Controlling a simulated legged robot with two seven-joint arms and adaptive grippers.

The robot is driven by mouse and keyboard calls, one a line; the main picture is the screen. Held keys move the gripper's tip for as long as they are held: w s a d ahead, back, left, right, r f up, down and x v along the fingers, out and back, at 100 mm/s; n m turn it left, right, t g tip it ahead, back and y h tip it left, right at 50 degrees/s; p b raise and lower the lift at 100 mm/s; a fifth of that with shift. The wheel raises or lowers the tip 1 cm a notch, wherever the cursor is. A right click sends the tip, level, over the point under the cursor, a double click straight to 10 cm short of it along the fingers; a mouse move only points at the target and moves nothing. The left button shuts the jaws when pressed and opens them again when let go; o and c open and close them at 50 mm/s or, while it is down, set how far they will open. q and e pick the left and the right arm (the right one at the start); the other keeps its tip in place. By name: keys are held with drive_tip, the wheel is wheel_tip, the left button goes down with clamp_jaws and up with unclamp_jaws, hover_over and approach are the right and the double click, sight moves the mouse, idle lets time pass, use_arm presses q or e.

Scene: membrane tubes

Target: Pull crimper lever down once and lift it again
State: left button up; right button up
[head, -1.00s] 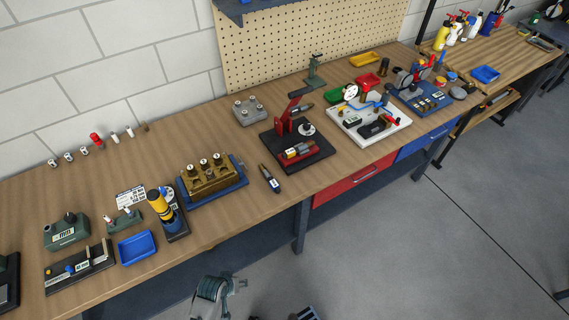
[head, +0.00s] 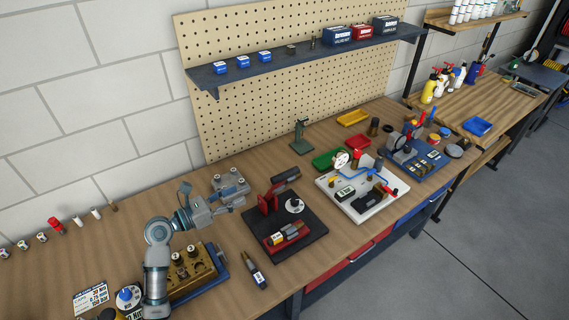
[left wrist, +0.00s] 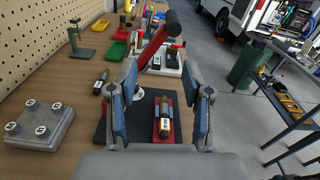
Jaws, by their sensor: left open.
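The crimper stands on a black base (head: 313,226) on the bench, with a red upright (head: 266,203). Its lever has a dark handle (head: 287,180) and is raised at a slant. In the left wrist view the red lever arm (left wrist: 155,46) rises to a black grip (left wrist: 173,19), seen beyond the gap between the fingers. My left gripper (head: 238,200) is open and empty, left of the crimper and pointing toward it. In the left wrist view its two fingers (left wrist: 160,80) are spread, apart from the lever. My right gripper is out of view.
A grey plate with posts (left wrist: 40,126) lies close left of my gripper. A brass block (head: 193,277) is beneath my left arm. A dark pen-like tool (head: 253,270) lies before the crimper. A white board (head: 352,207) stands to its right. A shelf (head: 310,58) hangs above.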

use_arm(q)
drive_tip(key=d+r, duration=0.1)
drive_tip(key=d, duration=0.2)
approach(287, 175)
drive_tip(key=w+d, duration=0.1)
drive_tip(key=w+d+f, duration=0.1)
drive_tip(key=w+d, duration=0.1)
drive_tip(key=shift+w+f, duration=0.1)
drive_tip(key=x, duration=0.5)
drive_tip(key=shift+a, duration=0.15)
drive_tip(key=shift+w+d, duration=0.25)
drive_tip(key=shift+d, duration=0.05)
drive_tip(key=shift+w+d, duration=0.15)
drive_tip(key=shift+d, duration=0.25)
drive_tip(key=c, duration=0.7)
clamp_jaws()
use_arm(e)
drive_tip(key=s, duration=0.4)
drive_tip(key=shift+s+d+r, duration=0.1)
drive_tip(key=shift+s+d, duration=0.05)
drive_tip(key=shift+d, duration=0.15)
